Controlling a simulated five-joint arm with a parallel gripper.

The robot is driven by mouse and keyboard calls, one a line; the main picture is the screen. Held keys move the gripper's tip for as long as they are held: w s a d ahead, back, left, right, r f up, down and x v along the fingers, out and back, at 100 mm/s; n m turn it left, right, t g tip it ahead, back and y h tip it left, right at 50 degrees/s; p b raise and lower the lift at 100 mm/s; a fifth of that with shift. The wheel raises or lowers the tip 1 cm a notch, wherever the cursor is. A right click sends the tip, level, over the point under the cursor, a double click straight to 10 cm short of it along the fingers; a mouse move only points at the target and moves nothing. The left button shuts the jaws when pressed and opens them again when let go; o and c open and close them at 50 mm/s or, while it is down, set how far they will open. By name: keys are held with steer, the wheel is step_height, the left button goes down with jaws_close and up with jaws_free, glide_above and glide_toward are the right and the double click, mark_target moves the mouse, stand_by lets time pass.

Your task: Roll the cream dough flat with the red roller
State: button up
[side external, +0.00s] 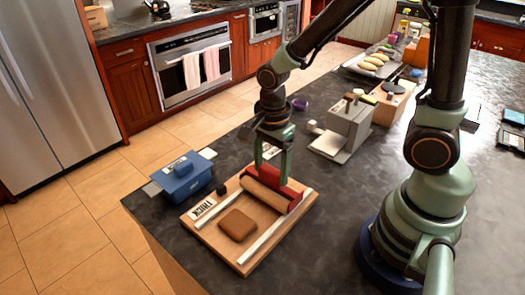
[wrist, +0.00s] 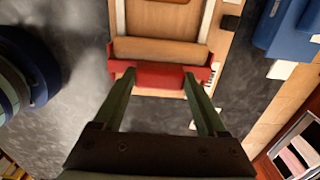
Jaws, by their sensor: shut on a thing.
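The dough (side external: 238,225) is a brown, rounded square slab lying on a wooden board (side external: 215,238) between two pale rails. It peeks in at the top edge of the wrist view (wrist: 170,2). The red roller (side external: 291,190) has a tan cylinder and a red holder, and lies across the far part of the board, apart from the dough. It also shows in the wrist view (wrist: 160,84). My gripper (side external: 270,168) comes down from above with its fingers on the red holder; in the wrist view (wrist: 160,78) both fingertips reach it. Whether the cylinder touches the board is unclear.
A blue lidded box (side external: 183,177) stands left of the board, with a small black block (side external: 221,190) between. A label (side external: 203,208) lies on the board's left side. A grey block-shaped device (side external: 346,128) stands behind at right. The dark counter right of the board is clear.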

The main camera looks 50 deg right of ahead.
steer(key=shift+a, duration=0.6)
steer(key=shift+d, duration=0.2)
stand_by(0.4)
steer(key=shift+d, duration=0.3)
steer(key=shift+d, duration=2.15)
steer(key=shift+d, duration=0.25)
stand_by(0.5)
step_height(320, 180, up, 6)
steer(key=a, duration=0.3)
stand_by(0.6)
stand_by(0.4)
